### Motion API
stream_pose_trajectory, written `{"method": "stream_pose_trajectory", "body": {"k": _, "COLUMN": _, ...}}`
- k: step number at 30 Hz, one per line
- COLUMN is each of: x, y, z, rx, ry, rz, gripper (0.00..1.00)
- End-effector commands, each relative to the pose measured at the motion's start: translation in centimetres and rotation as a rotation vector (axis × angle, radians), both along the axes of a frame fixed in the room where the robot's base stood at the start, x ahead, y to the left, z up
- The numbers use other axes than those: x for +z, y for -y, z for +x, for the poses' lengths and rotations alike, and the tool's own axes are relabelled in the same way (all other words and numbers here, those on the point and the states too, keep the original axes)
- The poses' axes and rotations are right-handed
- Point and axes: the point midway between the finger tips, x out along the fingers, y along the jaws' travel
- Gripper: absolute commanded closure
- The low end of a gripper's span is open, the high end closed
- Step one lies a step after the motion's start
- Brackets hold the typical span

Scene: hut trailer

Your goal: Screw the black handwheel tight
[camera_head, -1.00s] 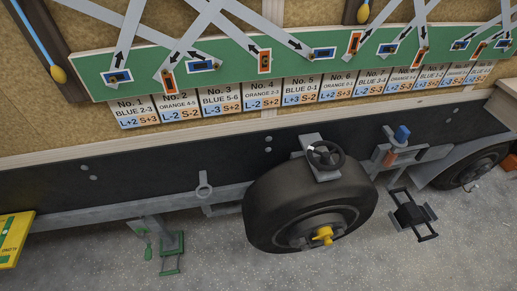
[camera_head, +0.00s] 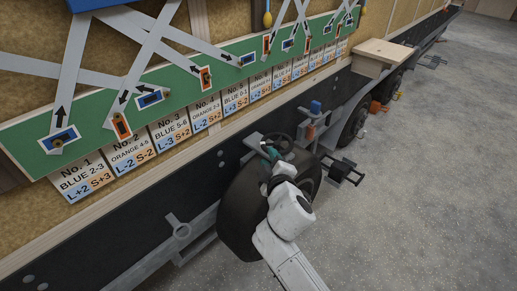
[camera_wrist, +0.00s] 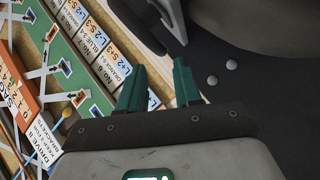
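The black handwheel (camera_head: 277,144) sits on a grey bracket above the spare tyre (camera_head: 240,212) on the trailer's side. My gripper (camera_head: 268,153) with teal fingers is at the handwheel's near left side in the head view; I cannot tell whether it touches. In the wrist view my gripper (camera_wrist: 158,62) has its two fingers apart with nothing between them. A dark curved bar (camera_wrist: 137,27), which looks like part of the handwheel rim, lies just beyond the fingertips. My arm hides part of the tyre and its hub.
A green board (camera_head: 170,105) with numbered labels runs along the wall above. A blue-topped lever (camera_head: 315,107) and a black folding step (camera_head: 343,170) are right of the handwheel. A wooden box (camera_head: 385,52) juts out farther along. The grey floor at right is clear.

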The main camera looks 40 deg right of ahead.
Motion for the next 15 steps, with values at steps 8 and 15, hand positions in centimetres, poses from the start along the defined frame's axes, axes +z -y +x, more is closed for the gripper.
{"method": "stream_pose_trajectory", "body": {"k": 8, "x": -1.0, "y": 2.8, "z": 4.0, "rx": -0.002, "ry": 0.000, "rz": 0.002, "gripper": 0.66}}
{"method": "stream_pose_trajectory", "body": {"k": 15, "x": -1.5, "y": 4.0, "z": 5.8, "rx": -0.002, "ry": -0.001, "rz": 0.002, "gripper": 0.66}}
